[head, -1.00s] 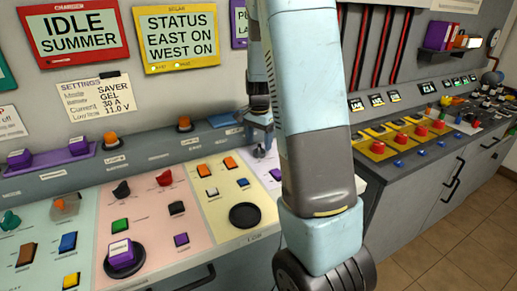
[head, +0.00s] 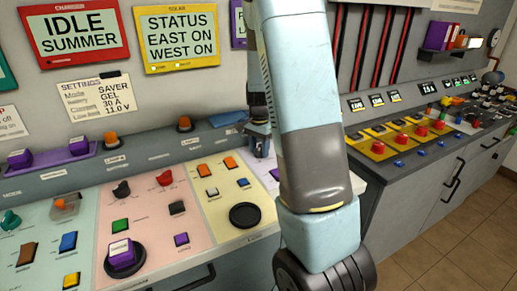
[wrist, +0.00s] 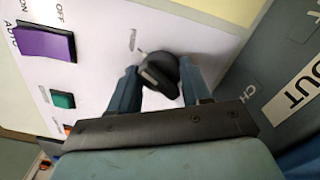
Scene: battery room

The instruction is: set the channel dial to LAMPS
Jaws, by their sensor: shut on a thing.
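The channel dial is likely the black round knob (wrist: 158,72) on a white panel in the wrist view. My gripper (wrist: 163,82) has one blue finger on each side of it and is shut on it. Small lettering beside the dial is too blurred to read, so I cannot tell its setting. In the head view my gripper (head: 260,146) is low over the white panel at the right end of the sloping console, partly behind my arm. The dial is hidden there.
A purple rocker switch (wrist: 45,43) and a green button (wrist: 63,100) share the dial's panel. A grey surface with an OUT label (wrist: 300,92) lies beside it. In the head view, a yellow panel with a black round pad (head: 245,215) is left of my arm.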

